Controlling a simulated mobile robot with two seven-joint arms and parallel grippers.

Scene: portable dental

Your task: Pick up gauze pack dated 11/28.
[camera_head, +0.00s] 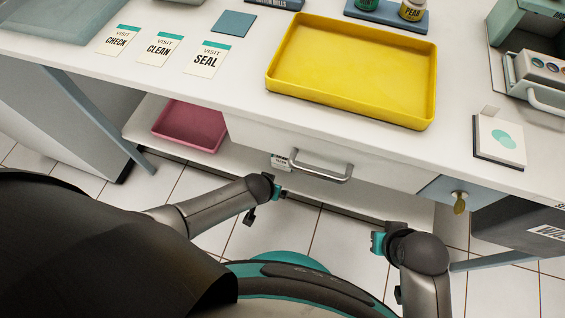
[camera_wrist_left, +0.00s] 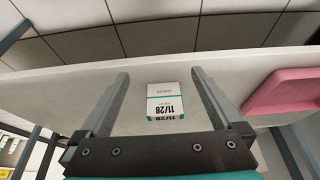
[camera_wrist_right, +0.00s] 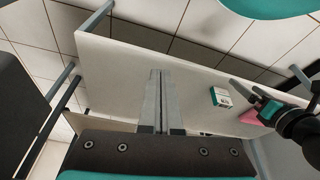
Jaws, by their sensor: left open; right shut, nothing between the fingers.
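The gauze pack dated 11/28 (camera_wrist_left: 166,103) is a small white box with teal edging and lies on the white lower shelf. In the left wrist view it sits between the two fingers of my left gripper (camera_wrist_left: 159,76), which is open, with gaps on both sides. The head view shows the pack (camera_head: 281,162) small below the drawer front. The right wrist view shows it (camera_wrist_right: 221,97) near the left gripper. My right gripper (camera_wrist_right: 160,74) is shut and empty, apart from the pack.
A pink tray (camera_head: 190,127) stands on the lower shelf near the pack. The drawer handle (camera_head: 321,166) juts out above. On the counter are a yellow tray (camera_head: 350,62) and several visit cards. A key (camera_head: 460,203) hangs in a lock at right.

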